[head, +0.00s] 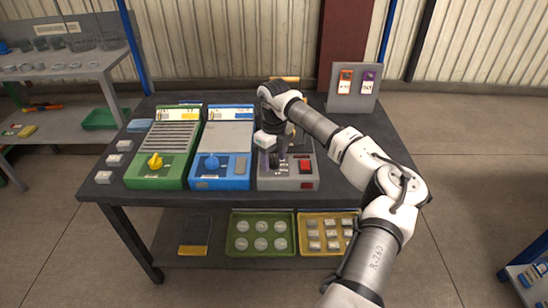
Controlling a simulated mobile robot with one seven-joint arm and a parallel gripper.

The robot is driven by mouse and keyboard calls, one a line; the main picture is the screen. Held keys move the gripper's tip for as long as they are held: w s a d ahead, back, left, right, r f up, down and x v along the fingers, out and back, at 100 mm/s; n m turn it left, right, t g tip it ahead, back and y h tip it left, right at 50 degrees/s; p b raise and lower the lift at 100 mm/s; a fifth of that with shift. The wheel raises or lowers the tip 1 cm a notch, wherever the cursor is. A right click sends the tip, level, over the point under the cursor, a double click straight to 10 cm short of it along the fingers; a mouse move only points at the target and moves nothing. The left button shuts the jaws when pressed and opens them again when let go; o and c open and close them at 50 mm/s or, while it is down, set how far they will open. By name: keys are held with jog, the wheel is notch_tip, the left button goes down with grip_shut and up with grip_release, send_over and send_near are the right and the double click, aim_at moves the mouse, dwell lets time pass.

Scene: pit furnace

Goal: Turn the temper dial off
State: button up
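Three boxy units with front panels stand side by side on a dark table. The green unit (180,140) carries a yellow dial (155,162). The blue unit (230,138) carries a blue dial (211,162). The grey unit (301,182) has a red button (305,166) at its front right. Labels are too small to read, so I cannot tell which dial is the temper one. My gripper (276,160) points down at the left of the grey unit's front panel. It hides any dial there. Its fingers are too small and dark to tell open from shut, or whether they touch anything.
Several small pale blocks (112,160) lie at the table's left edge. A grey stand (353,95) with two cards is at the back right. A green tray (261,255) and a yellow tray (320,248) sit on the lower shelf. The table's right part is clear beneath my arm.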

aim_at(274, 158)
notch_tip(274, 158, up, 14)
jog(key=b, duration=0.1)
dwell(0.5)
jog(key=shift+f, duration=0.1)
